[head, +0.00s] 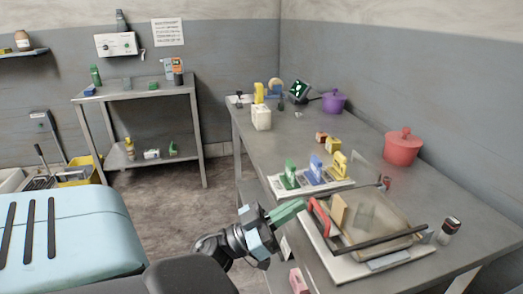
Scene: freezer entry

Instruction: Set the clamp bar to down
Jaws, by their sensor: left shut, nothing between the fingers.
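A white-based fixture (345,268) with a clear sheet and a tan block (338,210) sits at the near edge of the grey bench. A red bar (321,219), perhaps the clamp bar, slants along its left side. A dark bar (380,243) runs across the fixture's front. I cannot tell for sure which is the clamp bar or its setting. My left gripper (301,205), with green fingers, is shut and empty just left of the red bar's upper end. Whether it touches the bar is unclear. My right gripper is not in view.
Behind the fixture, a white tray (322,188) holds green, blue and yellow pieces. A red pot (402,147) stands further back and a small dark-capped jar (448,229) at right. A pink block (298,281) is below the fixture. Open floor (180,215) lies left of the bench.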

